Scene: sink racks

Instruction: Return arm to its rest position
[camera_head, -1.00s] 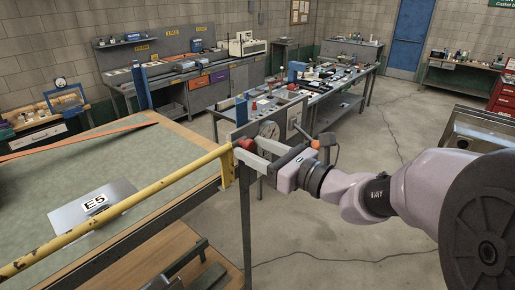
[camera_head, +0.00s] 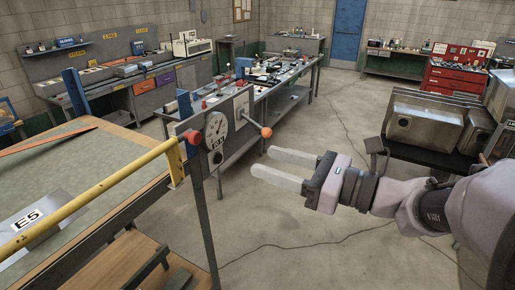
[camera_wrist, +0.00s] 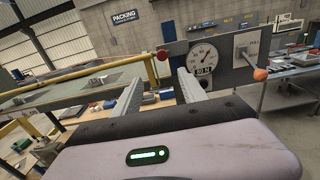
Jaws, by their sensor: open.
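My gripper (camera_head: 284,170) is open and empty in the head view. Its two pale fingers point left, over bare floor, apart from the gauge panel and the bench. In the wrist view my gripper's fingers (camera_wrist: 158,92) stand apart with nothing between them. My arm reaches in from the right edge of the head view.
A grey panel (camera_head: 241,106) with a round dial (camera_head: 216,130) and an orange knob (camera_head: 266,132) stands left of my gripper. A yellow rail (camera_head: 95,192) with a red end edges the green-topped bench (camera_head: 85,165). Steel sinks (camera_head: 425,118) stand at right.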

